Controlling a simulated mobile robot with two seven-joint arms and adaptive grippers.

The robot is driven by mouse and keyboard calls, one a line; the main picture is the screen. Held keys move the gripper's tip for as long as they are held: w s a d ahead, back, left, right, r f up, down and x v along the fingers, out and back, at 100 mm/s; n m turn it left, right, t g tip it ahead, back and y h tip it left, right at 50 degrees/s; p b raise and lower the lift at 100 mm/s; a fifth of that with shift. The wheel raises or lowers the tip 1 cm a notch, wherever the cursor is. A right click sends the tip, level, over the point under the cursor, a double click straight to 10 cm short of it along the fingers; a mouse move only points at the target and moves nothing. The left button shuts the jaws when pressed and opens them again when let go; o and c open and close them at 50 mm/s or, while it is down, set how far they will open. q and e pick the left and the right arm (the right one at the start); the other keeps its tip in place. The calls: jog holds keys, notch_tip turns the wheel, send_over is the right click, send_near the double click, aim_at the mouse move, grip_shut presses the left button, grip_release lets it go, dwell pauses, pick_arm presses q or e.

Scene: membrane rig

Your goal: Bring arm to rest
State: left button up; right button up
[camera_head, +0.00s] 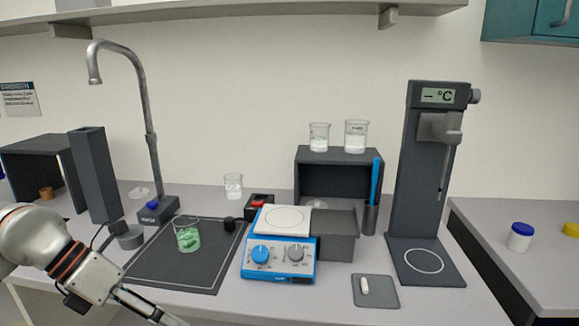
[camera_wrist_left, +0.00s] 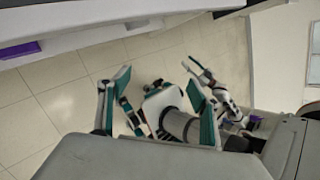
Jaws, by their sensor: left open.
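My left arm enters the head view at the lower left, in front of the bench's front edge. Its forearm slopes down to the right, and its end runs toward the bottom edge of the picture. In the left wrist view my left gripper (camera_wrist_left: 155,100) is open, with its two teal-padded fingers wide apart. Nothing is held between them. Behind the fingers I see the tiled floor (camera_wrist_left: 60,110) and parts of my own body.
Near the arm, a beaker with green contents (camera_head: 187,236) stands on the dark mat (camera_head: 170,276). A faucet (camera_head: 150,150) rises behind. The blue hotplate stirrer (camera_head: 279,262) and a tall dark stand (camera_head: 418,190) are farther right. A grey bench edge (camera_wrist_left: 120,28) crosses the wrist view's top.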

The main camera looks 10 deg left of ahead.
pick_arm(q)
jog(key=w+d+n+t+h, duration=0.3)
jog(key=d+n+t+h, duration=0.4)
jog(key=d+n+h, duration=0.5)
jog(key=w+a+f+n+t+y, duration=0.1)
jog(key=a+f+n+t+y, duration=0.25)
jog(key=f+n+y, duration=0.5)
jog(key=a+f+n+t+y, duration=0.2)
jog(key=f+n+t+y, duration=0.25)
jog(key=f+n, duration=0.6)
jog(key=s+f+n+g+y, duration=0.2)
jog(key=s+f, duration=0.4)
jog(key=f, duration=0.3)
jog(key=s+f+n+g+y, duration=0.1)
jog(key=s+f+n+g, duration=0.2)
jog(key=s+f, duration=0.3)
notch_tip(320, 180, down, 3)
jog(key=shift+s+r+n+g+y, duration=0.1)
jog(key=shift+s+n+g+y, duration=0.1)
jog(key=shift+n+g+y, duration=0.35)
jog(key=shift+d, duration=0.1)
